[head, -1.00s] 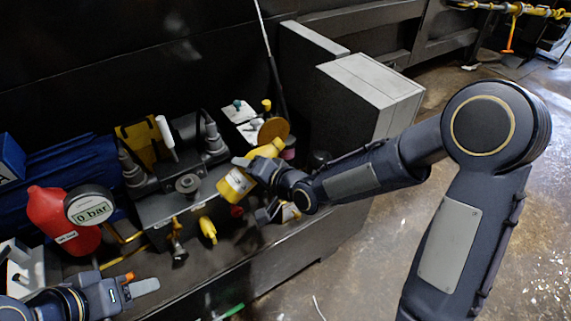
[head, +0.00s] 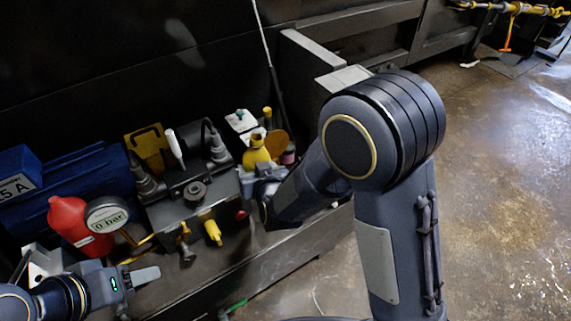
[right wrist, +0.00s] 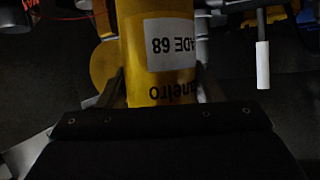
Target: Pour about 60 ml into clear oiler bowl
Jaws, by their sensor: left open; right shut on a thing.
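The yellow oil bottle (head: 256,153) stands out at the back right of the machine, its neck up and roughly upright. My right gripper (head: 262,178) is shut around its body. In the right wrist view the bottle (right wrist: 140,60) fills the middle, with a white label reading "68" upside down. The oil level inside does not show. I cannot make out the clear oiler bowl; the bottle and my right arm cover part of that area. My left gripper (head: 143,279) is open and empty at the lower left, away from the bottle.
A red bottle (head: 72,222) stands beside a gauge reading 0 bar (head: 107,215) at left. A blue motor (head: 80,180) lies behind them. A white-handled lever (head: 174,147) rises from the dark block. A yellow-topped fitting (head: 267,113) stands behind the bottle. Floor at right is open.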

